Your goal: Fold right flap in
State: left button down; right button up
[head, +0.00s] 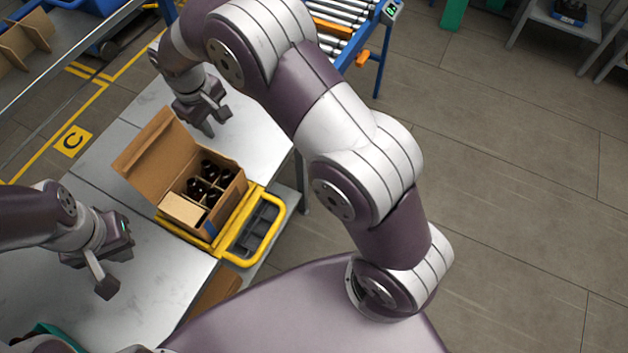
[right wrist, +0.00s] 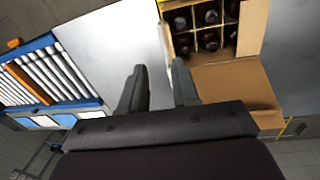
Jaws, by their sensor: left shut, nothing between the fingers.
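An open cardboard box (head: 231,203) holds several amber bottles (head: 203,188) between dividers. A large flap (head: 150,150) stands up on its left side. A small, paler flap (head: 182,209) lies inward over the near end. My right gripper (head: 216,124) is beyond the far end of the box, open, with nothing between its fingers. In the right wrist view, the right gripper (right wrist: 158,88) has one finger close beside a narrow flap edge (right wrist: 167,50); I cannot tell whether they touch. My left gripper (head: 107,287) is shut and empty, left of the box, apart from it.
The box sits in a yellow frame (head: 270,244) on a light metal table (head: 160,275). A roller conveyor (head: 340,35) stands at the back; it also shows in the right wrist view (right wrist: 45,75). The table between my left gripper and the box is clear.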

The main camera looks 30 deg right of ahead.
jog(key=s+d+f+m+b, duration=0.1)
jog(key=s+d+m+b, duration=0.1)
jog(key=s+d, duration=0.4)
jog(key=s+d+f+m+y+b, duration=0.1)
jog(key=s+d+m, duration=0.3)
jog(key=s, duration=1.1)
jog(key=d+b, duration=0.1)
jog(key=d, duration=0.2)
jog(key=shift+d+f+t, duration=0.15)
jog(key=shift+d+t, duration=0.15)
jog(key=shift+a, duration=0.1)
